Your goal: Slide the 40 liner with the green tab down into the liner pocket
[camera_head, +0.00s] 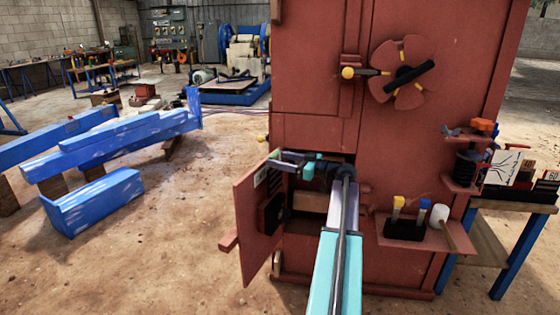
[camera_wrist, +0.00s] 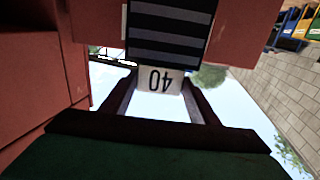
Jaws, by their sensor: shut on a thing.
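In the wrist view, my gripper (camera_wrist: 160,88) has a dark finger on each side of a white label marked 40, which appears upside down. The label joins a dark ribbed liner (camera_wrist: 168,35), which runs off the top edge between red surfaces. The gripper is shut on the liner's labelled end. In the head view, my gripper (camera_head: 288,160) is at the crusher's open hatch, small and partly hidden. A dark ribbed piece (camera_head: 272,212) shows below it, against the open door. I cannot make out a green tab for certain, and I cannot see the pocket's inside or how deep the liner sits.
The red crusher body (camera_head: 310,130) carries a handwheel (camera_head: 405,70) above the hatch. The hatch door (camera_head: 250,230) stands open on the left. A shelf (camera_head: 425,235) with small items juts out on the right. Blue beams (camera_head: 95,195) lie farther left, with open floor between.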

